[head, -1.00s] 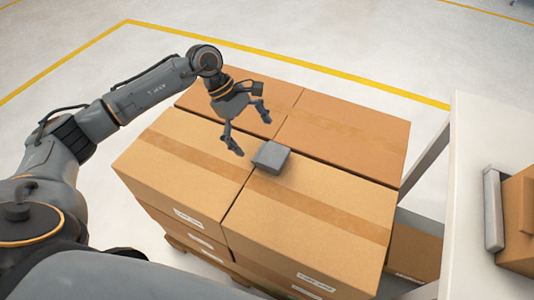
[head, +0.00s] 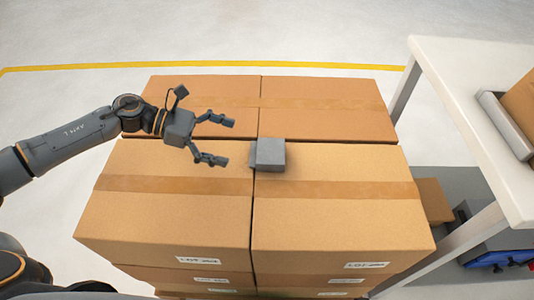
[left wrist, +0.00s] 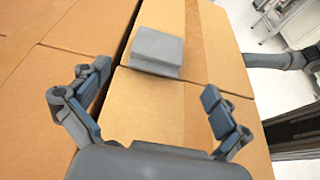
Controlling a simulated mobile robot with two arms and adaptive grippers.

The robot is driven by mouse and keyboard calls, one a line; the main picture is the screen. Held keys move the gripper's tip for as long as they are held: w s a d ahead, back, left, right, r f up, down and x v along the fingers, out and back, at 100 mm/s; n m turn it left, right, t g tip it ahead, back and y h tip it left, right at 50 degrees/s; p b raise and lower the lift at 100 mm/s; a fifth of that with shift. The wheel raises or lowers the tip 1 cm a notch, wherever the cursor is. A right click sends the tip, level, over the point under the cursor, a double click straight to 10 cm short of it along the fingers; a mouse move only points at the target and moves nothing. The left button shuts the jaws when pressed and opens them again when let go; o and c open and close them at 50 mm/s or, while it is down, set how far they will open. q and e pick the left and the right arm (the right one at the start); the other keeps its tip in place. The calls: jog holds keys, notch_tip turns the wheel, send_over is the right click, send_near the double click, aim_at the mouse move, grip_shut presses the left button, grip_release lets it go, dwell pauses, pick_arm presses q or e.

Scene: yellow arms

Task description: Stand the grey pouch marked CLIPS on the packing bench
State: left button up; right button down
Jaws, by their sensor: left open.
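A small grey block-like pouch (head: 268,155) lies on top of the stacked cartons, by the seam between the two front ones. No marking can be read on it. In the left wrist view the grey pouch (left wrist: 156,52) is ahead of the fingertips, slightly left of the middle between them. My left gripper (head: 222,142) is open and empty, just left of the pouch and apart from it, fingers pointing right. It also shows in the left wrist view (left wrist: 155,92). A white-topped bench (head: 465,95) stands at the right; it may be the packing bench. My right gripper is not in view.
Taped cardboard cartons (head: 165,220) form the stack under the pouch. On the bench are a grey object (head: 506,125) and a brown box (head: 523,105) at the right edge. A blue item (head: 500,259) lies below the bench. The bench's near left top is clear.

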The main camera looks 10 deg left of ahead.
aim_at(261, 150)
pick_arm(q)
jog(key=x, duration=0.5)
jog(key=shift+r, duration=0.1)
jog(key=shift+p+x, duration=0.35)
jog(key=shift+x, duration=2.6)
jog(key=shift+w+a, duration=0.1)
jog(key=shift+w, duration=0.05)
jog(key=c, duration=1.2)
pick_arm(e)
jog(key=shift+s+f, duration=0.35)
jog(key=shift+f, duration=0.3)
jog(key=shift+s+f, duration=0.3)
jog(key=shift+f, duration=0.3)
